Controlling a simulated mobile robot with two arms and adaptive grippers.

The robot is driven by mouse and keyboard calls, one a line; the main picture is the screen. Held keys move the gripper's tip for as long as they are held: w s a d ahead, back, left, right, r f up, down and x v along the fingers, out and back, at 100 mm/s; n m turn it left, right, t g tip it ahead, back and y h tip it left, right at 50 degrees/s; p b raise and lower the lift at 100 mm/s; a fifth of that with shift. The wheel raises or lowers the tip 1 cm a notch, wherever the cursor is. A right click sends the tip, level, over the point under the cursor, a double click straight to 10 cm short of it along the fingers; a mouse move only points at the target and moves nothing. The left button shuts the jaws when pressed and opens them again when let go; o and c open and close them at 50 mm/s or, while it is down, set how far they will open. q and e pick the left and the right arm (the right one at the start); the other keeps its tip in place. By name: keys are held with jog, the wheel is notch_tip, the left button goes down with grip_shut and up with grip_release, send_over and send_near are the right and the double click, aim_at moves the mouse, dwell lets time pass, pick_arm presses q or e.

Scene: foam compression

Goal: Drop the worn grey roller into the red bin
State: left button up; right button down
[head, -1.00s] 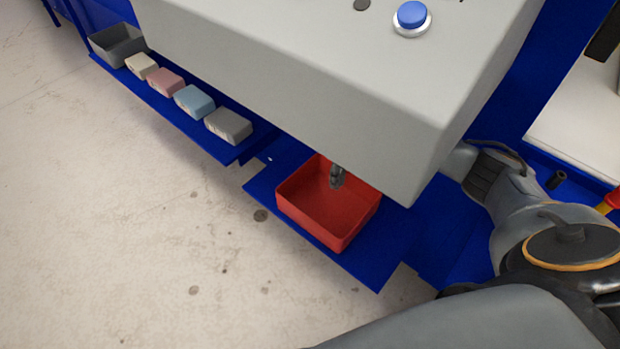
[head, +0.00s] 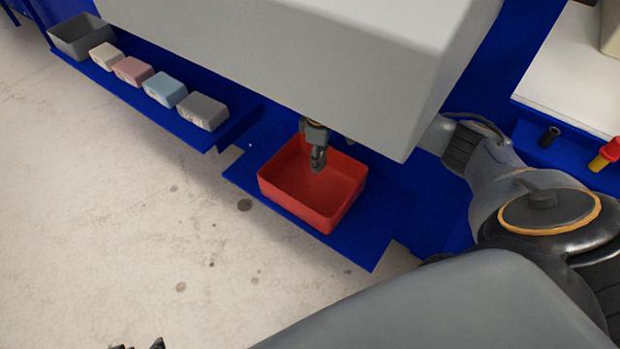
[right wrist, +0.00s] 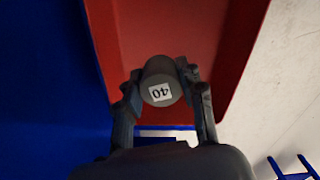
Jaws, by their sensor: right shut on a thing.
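The grey roller (right wrist: 158,70), with a white label reading 40, is between the fingers of my right gripper (right wrist: 161,88) in the right wrist view. My right gripper (head: 318,158) is shut on it, pointing down over the red bin (head: 338,212) in the head view. The bin's red wall (right wrist: 215,45) lies behind the roller in the right wrist view. The roller cannot be made out clearly in the head view. Only dark tips of my left gripper (head: 138,346) show at the bottom left edge of the head view.
A grey machine housing (head: 300,60) overhangs the bin's back. A blue shelf (head: 232,128) at the left holds a grey box (head: 82,38) and cream, pink, blue and grey blocks. The bin stands on a blue plate (head: 372,245). The floor in front is clear.

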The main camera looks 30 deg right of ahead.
notch_tip(320, 180, down, 2)
jog(key=shift+f+b, duration=0.1)
jog(key=shift+b, duration=1.05)
pick_arm(q)
jog(key=w+d+r+t+h, duration=0.1)
jog(key=w+d+r+t, duration=0.2)
jog(key=w, duration=0.6)
jog(key=shift+d+r+t+h, duration=0.15)
jog(key=shift+r+t+h, duration=0.15)
jog(key=shift+r+t, duration=1.05)
jog(key=shift+f, duration=0.15)
pick_arm(e)
jog(key=c, duration=0.7)
grip_release()
jog(key=shift+c, duration=0.2)
notch_tip(320, 180, up, 12)
